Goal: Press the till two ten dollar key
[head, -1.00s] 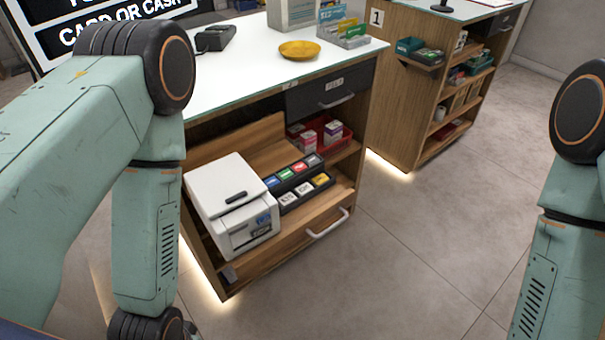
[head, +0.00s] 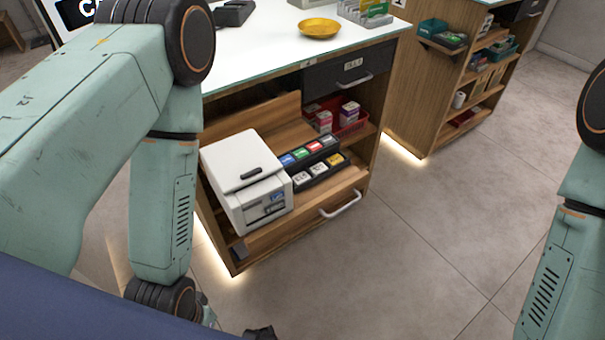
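A dark key block (head: 322,176) sits on the wooden shelf of the near counter, against the right side of a white printer-like till unit (head: 244,180). Its back row has a blue key (head: 287,160), a green key (head: 300,153), a red key (head: 314,146) and a grey key (head: 327,141). Its front row has two white keys (head: 301,178) and a yellow key (head: 335,159). The key labels are too small to read. Dark tips of my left gripper (head: 262,333) show at the bottom edge, apart from the counter; the rest is hidden. My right gripper is out of view.
The white countertop (head: 270,48) overhangs the shelf and holds a yellow bowl (head: 320,28). A dark drawer (head: 350,68) and a red bin of boxes (head: 351,122) are near the keys. A handle (head: 340,205) juts out below. The floor in front is clear.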

